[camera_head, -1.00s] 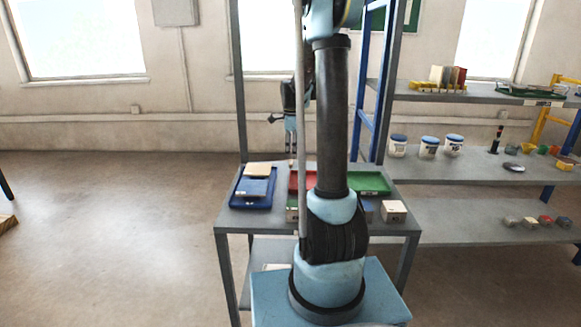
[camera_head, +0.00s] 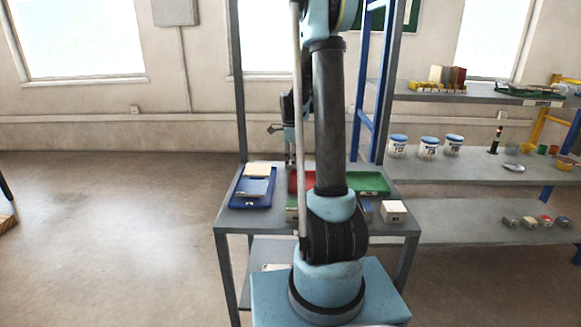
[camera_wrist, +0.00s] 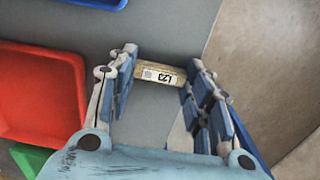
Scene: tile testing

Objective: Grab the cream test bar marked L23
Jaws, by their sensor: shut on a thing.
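The cream test bar (camera_wrist: 160,75) shows in the wrist view, with its pale label reading L23 upside down. It lies across the gap between the fingertips of my gripper (camera_wrist: 158,66), which is shut on it with one finger at each end. In the head view my gripper (camera_head: 289,152) hangs over the back of the grey table (camera_head: 232,222), partly hidden behind my arm. I cannot make out the bar there.
A blue tray (camera_head: 236,201) with flat pieces, a red tray (camera_wrist: 40,95) and a green tray (camera_head: 375,181) sit on the table. A pale block (camera_head: 394,211) stands at front right. Shelves at right hold several white tubs (camera_head: 429,149).

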